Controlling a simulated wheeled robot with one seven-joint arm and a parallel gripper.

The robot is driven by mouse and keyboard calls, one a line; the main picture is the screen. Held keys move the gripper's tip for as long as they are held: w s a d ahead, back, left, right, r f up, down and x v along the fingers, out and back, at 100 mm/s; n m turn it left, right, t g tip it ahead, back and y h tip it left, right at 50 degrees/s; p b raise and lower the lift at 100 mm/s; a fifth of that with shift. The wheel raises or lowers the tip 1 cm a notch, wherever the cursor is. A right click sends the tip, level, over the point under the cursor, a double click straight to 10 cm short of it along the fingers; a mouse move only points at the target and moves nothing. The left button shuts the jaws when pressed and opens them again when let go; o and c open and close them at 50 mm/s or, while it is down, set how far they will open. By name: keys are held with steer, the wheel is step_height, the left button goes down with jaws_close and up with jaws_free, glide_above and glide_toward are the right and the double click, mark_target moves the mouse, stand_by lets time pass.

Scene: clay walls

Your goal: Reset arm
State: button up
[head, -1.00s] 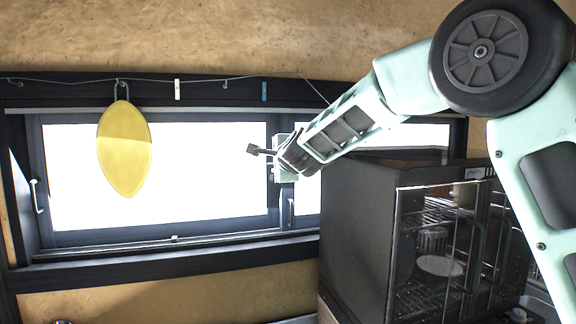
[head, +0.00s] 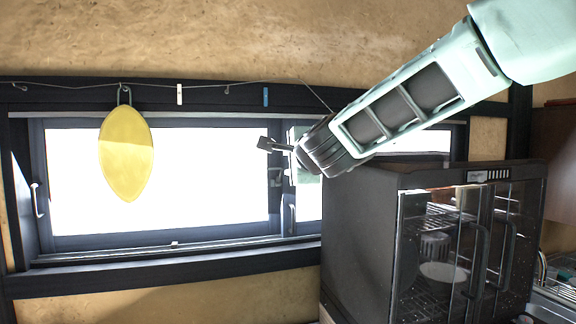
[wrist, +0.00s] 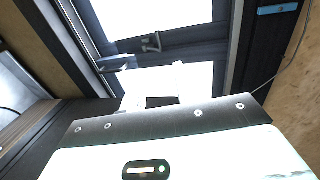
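My gripper (head: 276,146) is at the end of my pale green arm in the head view, in front of the bright window and above the top left of the dark cabinet. Its dark fingertip part points left, and nothing shows held in it. From this side I cannot tell whether the fingers are apart. In the wrist view, my pale wrist housing fills the bottom, and the window frame and a handle lie beyond it.
The dark glass-doored cabinet (head: 361,235) with racks and dishes stands below my arm. A yellow oval item (head: 126,160) hangs at left from a wire. The window (head: 200,190) has a dark frame (head: 150,283). Open space lies left of my gripper.

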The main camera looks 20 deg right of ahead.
steer(key=s+a+f+n+g+y, duration=0.3)
steer(key=s+a+f+n+g, duration=0.1)
steer(key=s+a+f+n, duration=0.45)
steer(key=s+a+f+n+g+y, duration=0.2)
steer(key=s+a+f+n+g, duration=0.4)
steer(key=s+f, duration=0.4)
steer(key=s+d+f+n+g+h, duration=0.1)
steer(key=s+d+f+n+g, duration=0.1)
steer(key=s, duration=0.5)
steer(key=s+d+f+n+g+h, duration=0.1)
steer(key=s+d+f+n+h, duration=0.1)
steer(key=s+f+n, duration=0.3)
steer(key=s+d+f+n+g+h, duration=0.1)
steer(key=s+d+f+n+g, duration=0.1)
steer(key=s, duration=0.7)
steer(key=shift+s+d+f+n+g, duration=0.35)
steer(key=shift+d+f+n, duration=0.4)
steer(key=shift+d+n, duration=0.35)
